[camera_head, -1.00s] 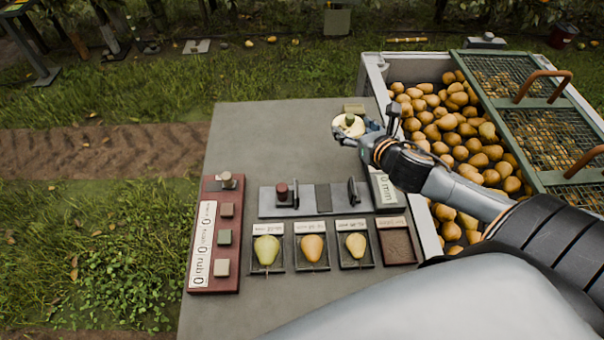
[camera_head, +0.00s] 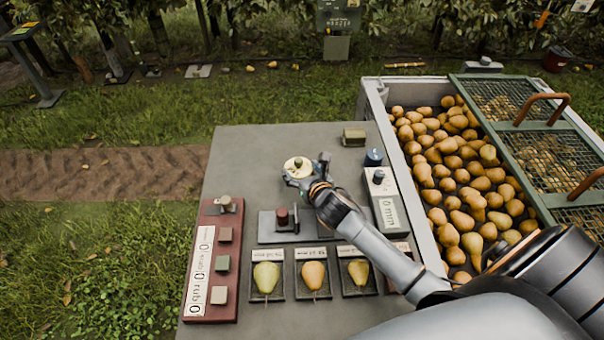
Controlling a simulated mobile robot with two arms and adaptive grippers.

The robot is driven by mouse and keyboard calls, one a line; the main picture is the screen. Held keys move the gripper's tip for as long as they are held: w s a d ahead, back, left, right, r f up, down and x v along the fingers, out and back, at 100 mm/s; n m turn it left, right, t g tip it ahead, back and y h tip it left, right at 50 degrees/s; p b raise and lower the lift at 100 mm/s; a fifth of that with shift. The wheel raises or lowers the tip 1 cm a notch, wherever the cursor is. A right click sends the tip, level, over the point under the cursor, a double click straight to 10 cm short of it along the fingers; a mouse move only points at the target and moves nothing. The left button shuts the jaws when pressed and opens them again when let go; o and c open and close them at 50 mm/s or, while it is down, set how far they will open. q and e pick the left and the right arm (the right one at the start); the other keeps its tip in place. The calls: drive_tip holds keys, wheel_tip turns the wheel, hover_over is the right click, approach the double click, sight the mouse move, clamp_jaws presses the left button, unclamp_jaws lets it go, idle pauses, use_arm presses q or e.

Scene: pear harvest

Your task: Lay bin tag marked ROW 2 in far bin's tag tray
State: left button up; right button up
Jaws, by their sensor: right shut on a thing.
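My right gripper (camera_head: 303,178) is shut on a round cream disc (camera_head: 298,168) with a small dark piece at its middle. A pale bin (camera_head: 372,98) full of pears stands right of the table. I cannot make out a tag tray on it. My left gripper is out of view.
A small olive block (camera_head: 353,137) and a blue cylinder (camera_head: 374,158) stand at the table's back right. A grey gauge (camera_head: 388,212) is at the right edge. A red panel (camera_head: 213,260) and trays with pears (camera_head: 267,277) are in front. A green mesh lid (camera_head: 553,150) partly covers the bin.

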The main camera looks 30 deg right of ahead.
drive_tip(key=shift+f, duration=0.5)
drive_tip(key=shift+f, duration=0.1)
drive_tip(key=o, duration=0.9)
